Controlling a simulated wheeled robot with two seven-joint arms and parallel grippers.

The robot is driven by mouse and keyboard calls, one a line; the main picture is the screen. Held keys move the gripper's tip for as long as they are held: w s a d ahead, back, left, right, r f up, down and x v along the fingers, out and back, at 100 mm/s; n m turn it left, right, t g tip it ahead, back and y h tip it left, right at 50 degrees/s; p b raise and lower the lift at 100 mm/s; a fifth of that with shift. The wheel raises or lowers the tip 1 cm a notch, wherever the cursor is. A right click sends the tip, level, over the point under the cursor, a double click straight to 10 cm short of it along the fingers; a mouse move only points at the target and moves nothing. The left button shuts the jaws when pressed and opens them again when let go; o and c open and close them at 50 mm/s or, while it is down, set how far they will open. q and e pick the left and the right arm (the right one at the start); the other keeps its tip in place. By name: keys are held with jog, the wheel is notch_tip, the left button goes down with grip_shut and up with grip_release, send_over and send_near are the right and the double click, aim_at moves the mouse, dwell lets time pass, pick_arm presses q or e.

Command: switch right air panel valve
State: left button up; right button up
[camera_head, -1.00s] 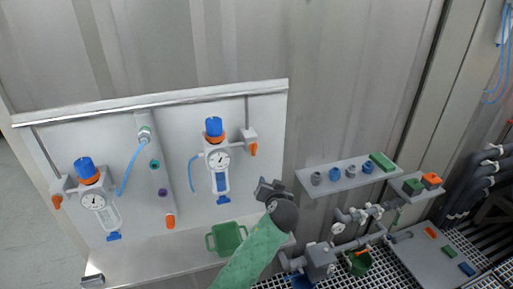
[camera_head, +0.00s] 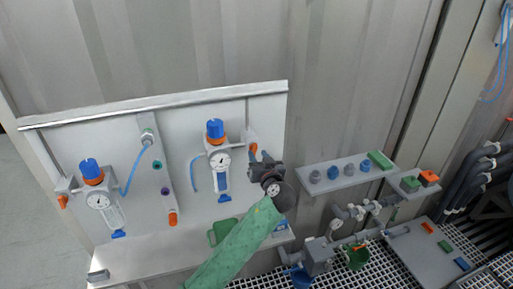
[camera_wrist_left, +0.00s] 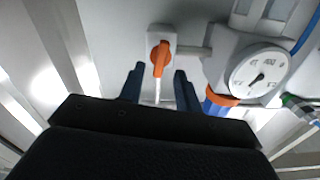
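The right air panel valve is a small orange handle (camera_head: 253,148) on a grey block at the right edge of the white panel (camera_head: 120,140), beside the right regulator and gauge (camera_head: 219,160). In the left wrist view the orange handle (camera_wrist_left: 160,57) sits just beyond the fingertips, in line with the gap between them. My left gripper (camera_head: 261,156) is just below and right of the handle in the head view. In the wrist view its two dark fingers (camera_wrist_left: 158,74) are apart with nothing held. Whether they touch the handle cannot be told. My right gripper is not in view.
A left regulator (camera_head: 98,198) with its own orange valve is at the panel's left. A green container (camera_head: 222,230) sits on the panel's lower ledge, partly behind my arm. A shelf with several knobs (camera_head: 345,172) and pipework (camera_head: 345,238) stand to the right.

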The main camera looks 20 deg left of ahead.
aim_at(254, 149)
pick_arm(q)
jog(key=shift+p+x, duration=0.6)
jog(key=shift+x, duration=0.75)
jog(key=shift+f, duration=0.1)
